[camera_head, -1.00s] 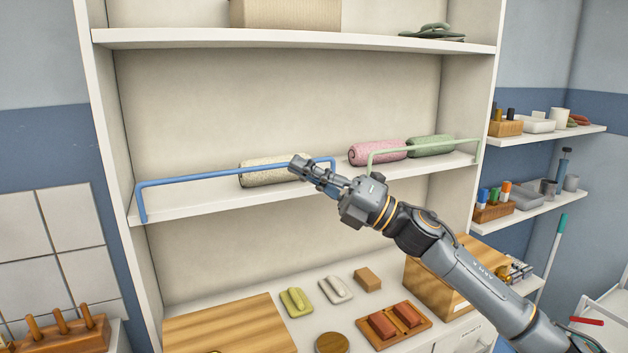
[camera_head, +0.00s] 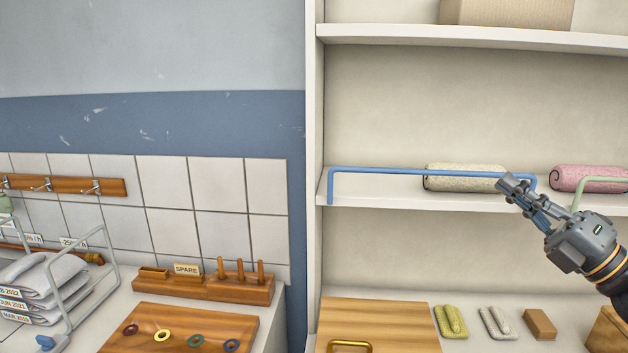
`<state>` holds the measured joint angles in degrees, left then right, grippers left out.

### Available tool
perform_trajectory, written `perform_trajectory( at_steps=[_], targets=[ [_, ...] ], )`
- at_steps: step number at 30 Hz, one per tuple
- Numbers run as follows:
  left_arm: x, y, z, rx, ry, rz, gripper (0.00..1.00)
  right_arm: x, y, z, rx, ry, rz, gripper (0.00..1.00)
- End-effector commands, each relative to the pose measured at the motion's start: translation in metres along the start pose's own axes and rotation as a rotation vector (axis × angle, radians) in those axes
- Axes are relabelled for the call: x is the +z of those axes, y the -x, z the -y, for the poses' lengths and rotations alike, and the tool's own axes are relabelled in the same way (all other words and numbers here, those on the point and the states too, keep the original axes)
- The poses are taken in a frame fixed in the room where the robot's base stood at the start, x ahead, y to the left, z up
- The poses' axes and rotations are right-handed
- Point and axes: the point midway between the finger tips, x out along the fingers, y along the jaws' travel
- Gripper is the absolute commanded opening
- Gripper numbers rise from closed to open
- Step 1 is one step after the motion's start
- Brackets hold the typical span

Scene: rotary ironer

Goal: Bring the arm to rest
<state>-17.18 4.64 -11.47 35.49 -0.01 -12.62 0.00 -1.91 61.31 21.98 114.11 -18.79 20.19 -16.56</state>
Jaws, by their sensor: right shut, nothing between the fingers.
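My right gripper (camera_head: 518,190) is in the right part of the head view, in front of the middle shelf. Its fingers are shut and hold nothing. They point up and left and overlap the right end of the blue rail (camera_head: 425,173) in the picture; I cannot tell whether they touch it. A cream rolled towel (camera_head: 462,179) lies on the shelf behind the rail, just left of the fingertips. My left gripper is out of view.
A pink roll (camera_head: 592,179) and a green rail (camera_head: 604,181) are at the right. Sponges (camera_head: 450,321) and a wooden box (camera_head: 380,318) stand on the counter below. At the left are a SPARE peg rack (camera_head: 213,285), a board with rings (camera_head: 180,329) and a wire rack (camera_head: 103,262).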

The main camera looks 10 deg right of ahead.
Motion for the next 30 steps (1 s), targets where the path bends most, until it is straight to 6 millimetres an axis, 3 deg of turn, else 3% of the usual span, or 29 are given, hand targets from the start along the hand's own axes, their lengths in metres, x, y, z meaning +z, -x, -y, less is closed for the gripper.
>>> perform_trajectory(
  at_steps=[5, 8, 12, 16, 19, 22, 30],
  targets=[
    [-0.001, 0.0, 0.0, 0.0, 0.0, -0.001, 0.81, -0.009, 0.028, 0.08, -0.107, -0.287, 0.262, 0.0],
    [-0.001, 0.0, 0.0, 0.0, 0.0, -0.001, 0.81, -0.028, 0.059, 0.138, -0.212, -0.495, 0.462, 0.0],
    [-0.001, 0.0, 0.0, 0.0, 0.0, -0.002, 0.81, -0.076, 0.115, 0.211, -0.392, -0.769, 0.734, 0.0],
    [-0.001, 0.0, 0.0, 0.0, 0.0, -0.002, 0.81, -0.143, 0.171, 0.26, -0.585, -0.995, 0.966, 0.0],
    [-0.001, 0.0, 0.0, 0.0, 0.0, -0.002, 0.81, -0.202, 0.212, 0.28, -0.743, -1.147, 1.125, 0.0],
    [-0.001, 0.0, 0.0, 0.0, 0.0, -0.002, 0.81, -0.257, 0.246, 0.286, -0.893, -1.265, 1.254, 0.0],
    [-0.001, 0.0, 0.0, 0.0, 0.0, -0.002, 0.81, -0.367, 0.302, 0.265, -1.213, -1.462, 1.473, 0.0]
  ],
)
